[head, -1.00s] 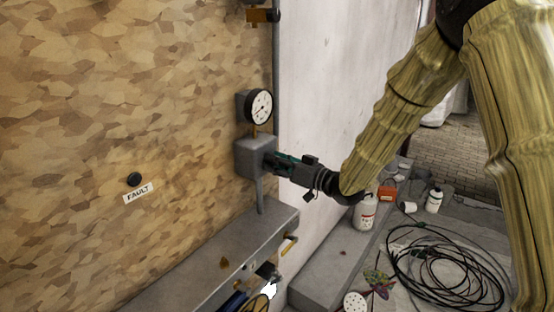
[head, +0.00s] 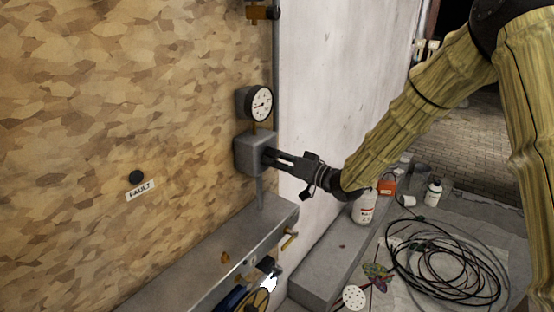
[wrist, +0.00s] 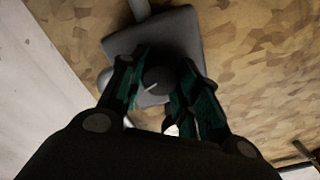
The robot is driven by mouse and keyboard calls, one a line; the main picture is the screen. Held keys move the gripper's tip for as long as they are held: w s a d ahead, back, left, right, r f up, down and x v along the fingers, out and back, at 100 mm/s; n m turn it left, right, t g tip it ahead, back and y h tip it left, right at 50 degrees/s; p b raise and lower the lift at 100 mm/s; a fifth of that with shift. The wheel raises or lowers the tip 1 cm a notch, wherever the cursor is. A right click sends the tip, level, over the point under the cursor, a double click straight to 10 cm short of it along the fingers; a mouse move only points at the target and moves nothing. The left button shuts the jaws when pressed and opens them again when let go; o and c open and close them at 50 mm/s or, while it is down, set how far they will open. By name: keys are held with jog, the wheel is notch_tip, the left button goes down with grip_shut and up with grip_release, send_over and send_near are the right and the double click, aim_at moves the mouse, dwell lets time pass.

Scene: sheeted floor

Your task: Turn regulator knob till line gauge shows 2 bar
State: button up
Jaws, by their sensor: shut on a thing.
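The line gauge (head: 259,103) is a round white dial with a black rim on a grey block on the wall. Its needle shows, but its figures are too small to read. Below it is the grey regulator body (head: 249,152). The dark round regulator knob (wrist: 158,78) with a pale pointer line sits between my fingers in the wrist view. My gripper (head: 270,156) reaches in from the right and is shut on the knob, one finger on each side. In the head view the knob is hidden by the fingers.
A grey ledge (head: 222,254) runs below the regulator, with a vertical pipe (head: 276,60) beside the gauge. A black button with a FAULT label (head: 140,189) is on the wall.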

jog(key=o, duration=1)
jog(key=v, duration=1.2)
jog(key=shift+f, duration=0.2)
jog(key=s+d+f+m+g+h+b, duration=0.1)
jog(key=s+d+f+h, duration=0.2)
jog(key=f, duration=0.8)
jog(key=s+f+m+g+h+b, duration=0.1)
jog(key=s+f+m+h, duration=0.15)
jog(key=s+f, duration=0.65)
jog(key=s+d+f+m+g+h+b, duration=0.1)
jog(key=d+f+h, duration=0.15)
jog(key=f, duration=1.15)
jog(key=s+d+f+g+h+b, duration=0.1)
jog(key=s+d+f+g+h, duration=0.1)
jog(key=s+f, duration=0.4)
jog(key=s+d+f+g+h+b, duration=0.1)
jog(key=s+f, duration=0.5)
jog(key=s, duration=0.9)
jog(key=s+d+f+g+h+b, duration=0.1)
jog(key=s+d+f+g+h, duration=0.2)
jog(key=s+f, duration=0.4)
jog(key=shift+s+d+n+g+h, duration=0.1)
jog(key=shift+s+d+g, duration=0.2)
jog(key=shift+s, duration=0.35)
jog(key=shift+s+d+n+g+h, duration=0.1)
jog(key=shift+s+d+g, duration=0.2)
jog(key=shift+s, duration=0.35)
jog(key=shift+s+d+n+g+h, duration=0.1)
jog(key=shift+s+d+g, duration=0.1)
jog(key=shift+s+d, duration=0.3)
